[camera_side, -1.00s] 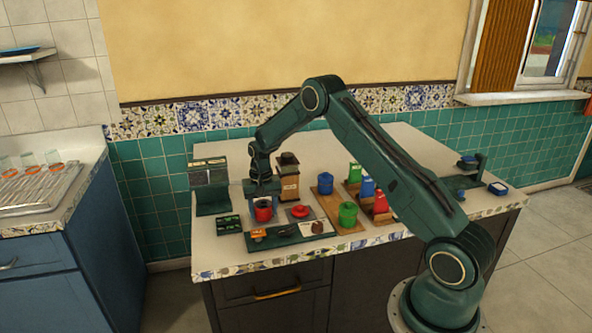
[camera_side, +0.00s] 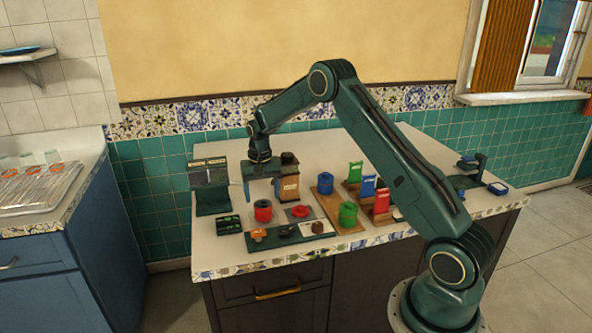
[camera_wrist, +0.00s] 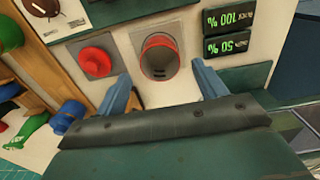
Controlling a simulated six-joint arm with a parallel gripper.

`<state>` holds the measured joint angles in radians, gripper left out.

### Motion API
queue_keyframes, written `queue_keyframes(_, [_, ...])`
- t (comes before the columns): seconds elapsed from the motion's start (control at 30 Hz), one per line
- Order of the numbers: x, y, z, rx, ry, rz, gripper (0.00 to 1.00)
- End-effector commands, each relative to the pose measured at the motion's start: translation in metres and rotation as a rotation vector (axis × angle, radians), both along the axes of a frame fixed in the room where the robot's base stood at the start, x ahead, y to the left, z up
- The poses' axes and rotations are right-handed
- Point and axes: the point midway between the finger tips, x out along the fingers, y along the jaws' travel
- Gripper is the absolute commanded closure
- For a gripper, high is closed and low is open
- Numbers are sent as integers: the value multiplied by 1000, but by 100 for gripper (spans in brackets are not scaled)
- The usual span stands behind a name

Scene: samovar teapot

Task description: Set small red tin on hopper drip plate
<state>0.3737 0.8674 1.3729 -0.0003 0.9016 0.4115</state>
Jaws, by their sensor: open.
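The small red tin (camera_side: 263,213) stands upright near the front left of the counter. In the wrist view the red tin (camera_wrist: 158,57) shows its open top and stands on a grey square plate (camera_wrist: 135,37), which seems to be the hopper drip plate. My gripper (camera_side: 262,195) is above the tin, its fingers apart and clear of it. In the wrist view my gripper (camera_wrist: 161,77) has one blue finger to each side below the tin, with nothing between them. A brown hopper-like box (camera_side: 289,186) stands behind and to the right of the tin.
A red lid-like piece (camera_side: 300,211) lies on another grey plate just right of the tin. A green display block (camera_side: 229,224) is to the left. A dark tray (camera_side: 290,233) lies in front. Green, blue and red containers stand on wooden boards to the right.

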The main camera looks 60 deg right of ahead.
Motion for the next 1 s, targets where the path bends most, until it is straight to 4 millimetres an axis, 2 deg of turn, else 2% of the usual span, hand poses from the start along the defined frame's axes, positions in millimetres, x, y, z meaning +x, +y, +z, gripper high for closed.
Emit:
queue_keyframes(0.03, [1, 0, 10, -1, -4, 0, 29])
queue_keyframes(0.2, [1, 0, 36, -2, -4, 0, 29])
queue_keyframes(0.4, [0, 0, 55, -1, -1, 0, 29])
queue_keyframes(0.6, [0, 0, 62, -1, -1, 0, 29])
queue_keyframes(1.0, [0, 0, 62, -1, -1, 0, 29])
